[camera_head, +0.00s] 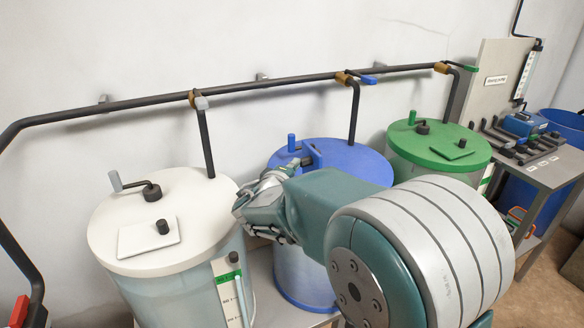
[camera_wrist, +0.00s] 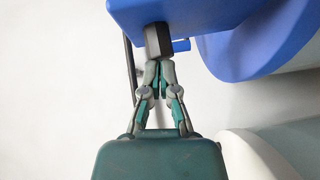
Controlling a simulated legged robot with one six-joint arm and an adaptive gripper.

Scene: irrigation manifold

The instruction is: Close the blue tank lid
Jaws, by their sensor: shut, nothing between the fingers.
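The blue tank (camera_head: 300,275) stands in the middle of the head view, with a round blue top (camera_head: 355,160). Its small blue lid (camera_head: 314,153) stands raised on that top, partly hidden by my arm. In the wrist view the blue lid (camera_wrist: 190,12) is at the top and carries a black knob (camera_wrist: 157,40). My gripper (camera_wrist: 158,70) is shut and empty. Its fingertips are at the end of the knob, seemingly touching it; they are not around it. In the head view my gripper (camera_head: 280,178) is just left of the lid.
A white tank (camera_head: 110,225) stands left and a green-topped tank (camera_head: 420,150) right, both with their small lids lying flat. A dark pipe (camera_head: 275,86) runs along the wall behind. A bench (camera_head: 545,172) with tools stands at the far right.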

